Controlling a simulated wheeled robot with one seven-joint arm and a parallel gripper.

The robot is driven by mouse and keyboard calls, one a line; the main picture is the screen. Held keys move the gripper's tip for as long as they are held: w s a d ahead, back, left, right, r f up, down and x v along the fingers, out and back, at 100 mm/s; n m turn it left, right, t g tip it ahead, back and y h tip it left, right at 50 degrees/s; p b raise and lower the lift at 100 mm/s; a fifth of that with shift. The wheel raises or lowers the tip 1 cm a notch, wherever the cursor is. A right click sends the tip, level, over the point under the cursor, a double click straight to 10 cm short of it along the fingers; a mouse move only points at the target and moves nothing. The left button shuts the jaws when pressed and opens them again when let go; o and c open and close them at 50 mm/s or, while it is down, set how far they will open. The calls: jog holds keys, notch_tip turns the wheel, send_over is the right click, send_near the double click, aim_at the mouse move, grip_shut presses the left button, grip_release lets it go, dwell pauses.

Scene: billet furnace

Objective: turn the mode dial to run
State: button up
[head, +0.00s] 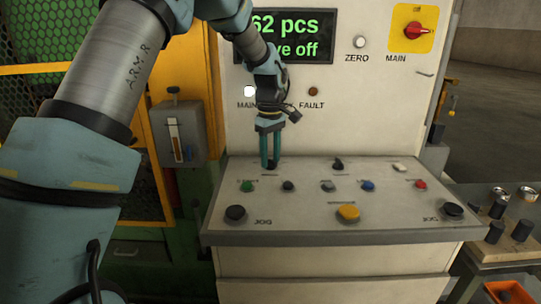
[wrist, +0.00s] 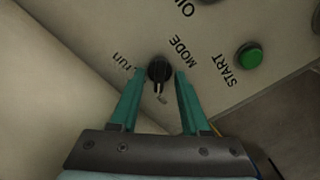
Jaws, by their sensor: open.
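The mode dial (wrist: 157,72) is a small black knob beside the MODE lettering in the wrist view. The word "run" is printed to its left there. A small pale spot shows just below the knob; I cannot tell which setting the dial points at. My gripper (wrist: 159,82) is open, with one green finger on each side of the dial and visible gaps between. Whether the fingertips touch the panel is unclear.
A green START button (head: 249,186) sits close by, also in the wrist view (wrist: 248,55). Other small buttons, another black knob (head: 338,163), a yellow button (head: 348,212) and black JOG buttons (head: 236,213) share the panel. The upright cabinet face with a display (head: 305,35) rises behind.

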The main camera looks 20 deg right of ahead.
jog(key=shift+c, duration=0.3)
grip_shut()
jog(key=shift+m, duration=0.3)
jog(key=m, duration=0.3)
jog(key=shift+m, duration=0.4)
jog(key=m+p, duration=0.1)
jog(key=m, duration=0.3)
jog(key=shift+r+m, duration=0.1)
jog(key=shift+m, duration=0.2)
jog(key=m, duration=0.4)
jog(key=shift+p, duration=0.3)
jog(key=shift+m+p, duration=0.35)
jog(key=shift+m, duration=2.05)
